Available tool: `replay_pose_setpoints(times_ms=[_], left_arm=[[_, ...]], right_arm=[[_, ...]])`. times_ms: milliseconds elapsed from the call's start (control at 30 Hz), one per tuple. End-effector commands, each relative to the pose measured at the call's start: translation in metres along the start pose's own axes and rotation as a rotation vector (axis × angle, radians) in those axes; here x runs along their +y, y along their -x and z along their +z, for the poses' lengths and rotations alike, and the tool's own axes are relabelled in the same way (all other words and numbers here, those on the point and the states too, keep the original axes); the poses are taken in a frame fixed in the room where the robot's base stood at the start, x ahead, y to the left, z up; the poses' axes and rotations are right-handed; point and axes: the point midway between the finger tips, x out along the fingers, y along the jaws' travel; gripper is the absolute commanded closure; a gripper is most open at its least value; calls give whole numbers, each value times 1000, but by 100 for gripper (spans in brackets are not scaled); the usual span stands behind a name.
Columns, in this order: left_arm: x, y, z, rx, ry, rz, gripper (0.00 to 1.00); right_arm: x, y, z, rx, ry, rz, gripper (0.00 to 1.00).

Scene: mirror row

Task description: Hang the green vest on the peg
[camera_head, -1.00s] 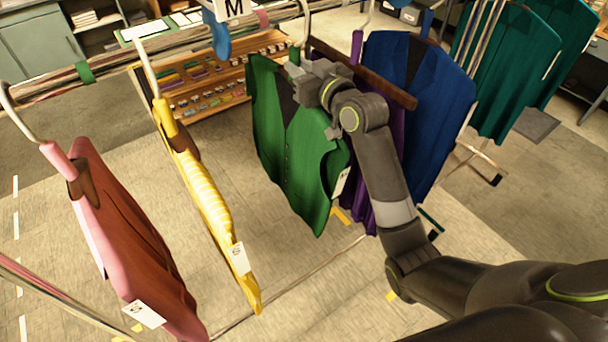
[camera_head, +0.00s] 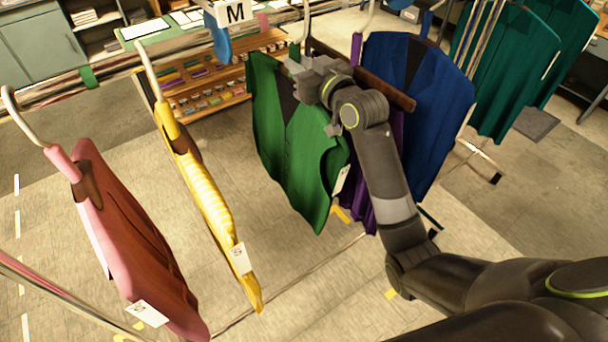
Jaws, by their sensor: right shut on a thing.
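The green vest (camera_head: 300,145) hangs upright in the middle of the head view, with a white tag at its lower right edge. My right gripper (camera_head: 298,68) is at the vest's neck and shoulder, shut on the green vest; the gripper body hides the exact grip point. A pale hanger hook (camera_head: 306,28) rises just above the gripper. I cannot tell whether the hook bears on anything at its top, and I cannot make out the peg. My left gripper is not in view.
A yellow striped vest (camera_head: 207,195) and a pink-red vest (camera_head: 135,235) hang at left. Blue (camera_head: 425,100) and purple (camera_head: 362,205) vests hang close at right, partly behind my arm. Teal vests (camera_head: 510,75) hang farther right.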

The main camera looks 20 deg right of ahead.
Motion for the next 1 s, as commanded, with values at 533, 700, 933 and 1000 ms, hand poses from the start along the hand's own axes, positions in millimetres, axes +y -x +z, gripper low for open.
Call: replay_pose_setpoints(times_ms=[533,700,933,1000], left_arm=[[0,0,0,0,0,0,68],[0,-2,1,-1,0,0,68],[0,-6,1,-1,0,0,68],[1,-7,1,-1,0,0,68]], right_arm=[[0,0,-1,4,0,0,100],[0,0,1,3,0,0,100],[0,0,8,3,0,0,100],[0,0,10,3,0,0,100]])
